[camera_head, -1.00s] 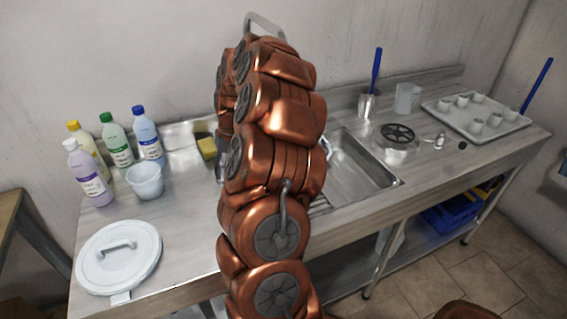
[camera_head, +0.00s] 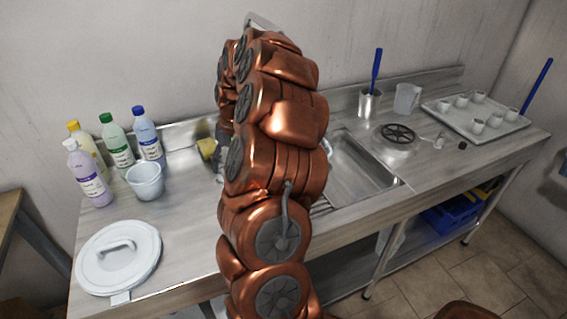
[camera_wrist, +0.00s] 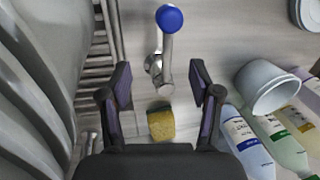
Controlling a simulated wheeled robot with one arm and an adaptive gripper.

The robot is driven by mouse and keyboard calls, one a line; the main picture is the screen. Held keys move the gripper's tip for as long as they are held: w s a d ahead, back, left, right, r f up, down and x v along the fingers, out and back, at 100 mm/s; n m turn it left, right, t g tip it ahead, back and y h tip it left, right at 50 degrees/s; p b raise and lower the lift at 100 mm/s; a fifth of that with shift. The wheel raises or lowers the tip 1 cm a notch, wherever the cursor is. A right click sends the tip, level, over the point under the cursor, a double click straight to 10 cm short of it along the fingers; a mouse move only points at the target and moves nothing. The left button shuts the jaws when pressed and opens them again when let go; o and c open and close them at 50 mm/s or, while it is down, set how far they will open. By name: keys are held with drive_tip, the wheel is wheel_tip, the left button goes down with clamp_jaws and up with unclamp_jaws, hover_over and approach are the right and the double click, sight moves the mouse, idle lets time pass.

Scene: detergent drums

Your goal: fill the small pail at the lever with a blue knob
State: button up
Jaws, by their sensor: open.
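In the wrist view the lever with a blue knob (camera_wrist: 169,19) stands ahead of my gripper (camera_wrist: 160,80), near the top middle. Its metal stem runs down between and just beyond the two fingertips. The fingers are apart with nothing between them. The small pail (camera_wrist: 268,88), pale and round, is to the right of the right finger. In the head view the pail (camera_head: 145,181) stands on the counter, left of my arm and in front of the bottles. My arm hides the gripper and lever there.
A yellow sponge (camera_wrist: 160,122) lies below the fingers in the wrist view. Several detergent bottles (camera_head: 120,145) stand behind and left of the pail. A white lid (camera_head: 85,272) lies at the front left. The sink (camera_head: 360,170) is right of my arm.

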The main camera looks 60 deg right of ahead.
drive_tip(key=shift+s+d+r, duration=0.1)
drive_tip(key=shift+d+r, duration=0.05)
drive_tip(key=shift+r, duration=0.5)
drive_tip(key=shift+s+d+r, duration=0.1)
drive_tip(key=shift+r, duration=0.5)
wheel_tip(320, 180, up, 10)
drive_tip(key=shift+w+a, duration=0.1)
